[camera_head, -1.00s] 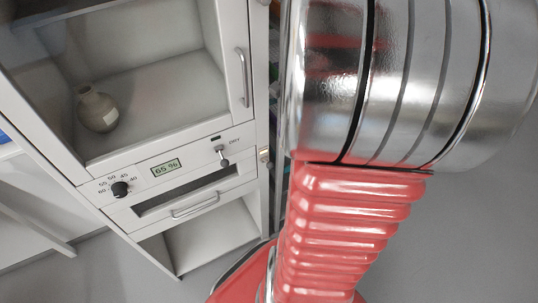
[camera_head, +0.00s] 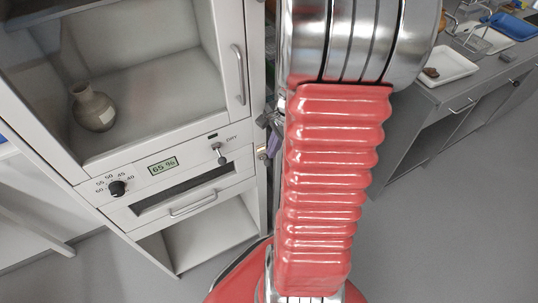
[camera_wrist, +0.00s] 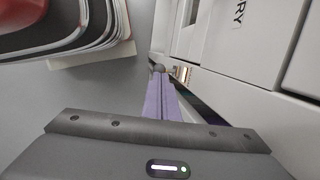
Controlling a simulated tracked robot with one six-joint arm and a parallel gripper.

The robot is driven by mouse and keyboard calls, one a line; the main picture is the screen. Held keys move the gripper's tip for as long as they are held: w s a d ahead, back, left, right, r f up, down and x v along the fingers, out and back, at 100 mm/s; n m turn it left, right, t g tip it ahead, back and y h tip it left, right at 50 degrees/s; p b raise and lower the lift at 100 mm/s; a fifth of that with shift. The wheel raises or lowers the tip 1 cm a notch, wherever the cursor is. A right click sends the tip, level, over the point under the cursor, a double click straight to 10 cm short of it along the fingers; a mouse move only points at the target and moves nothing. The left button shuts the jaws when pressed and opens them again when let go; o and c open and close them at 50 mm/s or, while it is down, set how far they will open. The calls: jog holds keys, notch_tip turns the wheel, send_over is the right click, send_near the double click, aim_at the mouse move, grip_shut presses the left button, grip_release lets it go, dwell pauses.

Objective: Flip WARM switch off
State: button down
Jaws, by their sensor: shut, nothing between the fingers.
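No WARM label is readable in either view. A small metal fitting (camera_head: 262,153) sits on the cabinet's right side edge. In the wrist view a small metal plate (camera_wrist: 183,73) with an orange-brown tint shows at the cabinet edge, with a dark round knob beside the fingertips; I cannot tell whether they touch. My gripper (camera_wrist: 158,74) is shut and empty, its purple fingers together and pointing along the cabinet side. In the head view it shows partly behind my arm, beside the fitting. A toggle marked DRY (camera_head: 221,155) is on the front panel.
The white cabinet (camera_head: 170,222) has a glazed door, a dial (camera_head: 117,187), a 65 % display (camera_head: 163,167) and a drawer handle (camera_head: 194,204). A vase (camera_head: 93,108) stands inside. A bench with a white tray (camera_head: 448,67) is at right. Grey floor lies between.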

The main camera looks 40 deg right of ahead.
aim_at(267, 161)
jog(key=shift+x, duration=1.45)
jog(key=shift+a, duration=0.2)
jog(key=shift+d, duration=0.2)
